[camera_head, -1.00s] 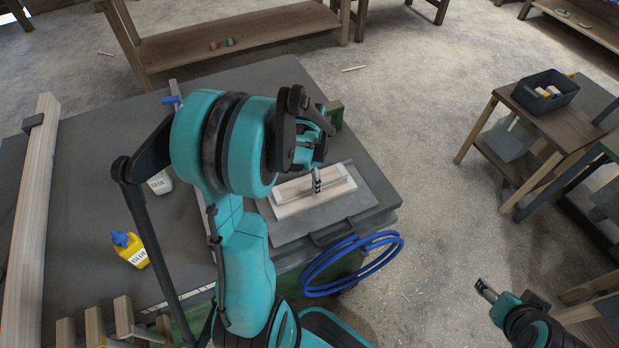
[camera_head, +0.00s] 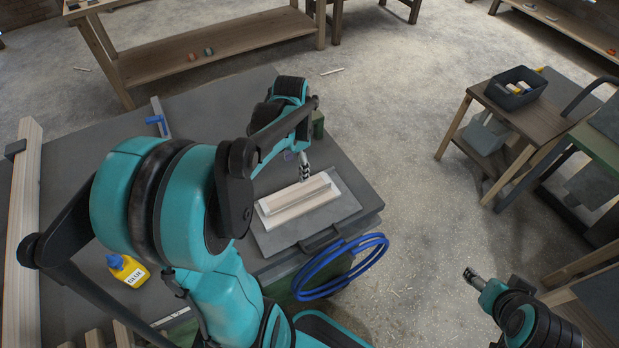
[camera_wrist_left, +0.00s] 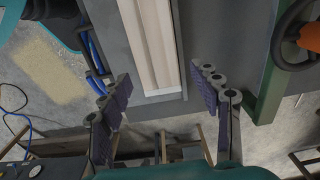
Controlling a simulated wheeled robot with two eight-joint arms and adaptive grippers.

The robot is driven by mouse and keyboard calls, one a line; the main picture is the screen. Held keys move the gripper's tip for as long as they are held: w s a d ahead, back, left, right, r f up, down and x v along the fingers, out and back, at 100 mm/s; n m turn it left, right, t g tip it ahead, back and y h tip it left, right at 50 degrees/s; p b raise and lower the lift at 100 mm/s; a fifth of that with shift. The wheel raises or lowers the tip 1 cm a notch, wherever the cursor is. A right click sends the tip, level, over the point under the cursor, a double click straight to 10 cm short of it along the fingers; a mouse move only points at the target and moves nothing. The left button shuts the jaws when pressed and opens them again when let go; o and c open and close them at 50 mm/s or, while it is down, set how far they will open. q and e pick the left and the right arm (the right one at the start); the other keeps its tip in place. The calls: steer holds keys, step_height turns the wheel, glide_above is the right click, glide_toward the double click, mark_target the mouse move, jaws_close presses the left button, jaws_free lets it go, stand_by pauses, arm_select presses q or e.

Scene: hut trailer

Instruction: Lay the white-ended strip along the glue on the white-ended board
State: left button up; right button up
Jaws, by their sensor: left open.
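The white-ended board (camera_head: 298,211) lies flat on a grey mat on the workbench, its white end showing at left. A narrow pale wood strip (camera_head: 303,191) lies lengthwise on it, close to its far long side. Both show in the wrist view as long pale wood (camera_wrist_left: 150,45), with white at the near end. I cannot make out glue; the strip may cover it. My left gripper (camera_head: 304,174) is at the strip's far side near its right part. In the wrist view its fingers (camera_wrist_left: 161,78) are spread and empty. My right gripper (camera_head: 470,274) hangs off the bench at lower right.
The grey mat (camera_head: 335,210) lies near the bench's right corner, with a blue hose coil (camera_head: 341,266) below it. A yellow glue bottle (camera_head: 128,270) and a blue-handled clamp (camera_head: 157,122) are on the bench. A side table (camera_head: 535,123) with a dark bin stands right, across open floor.

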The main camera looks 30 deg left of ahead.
arm_select(q)
steer(key=s+d+r+n+t, duration=0.2)
steer(key=s+d+t, duration=0.1)
steer(key=d, duration=0.5)
steer(key=s+d+r+n+t, duration=0.3)
steer(key=d, duration=0.5)
steer(key=shift+s+d+r+t, duration=0.15)
steer(key=shift+s+d+t, duration=0.25)
steer(key=shift+f, duration=0.25)
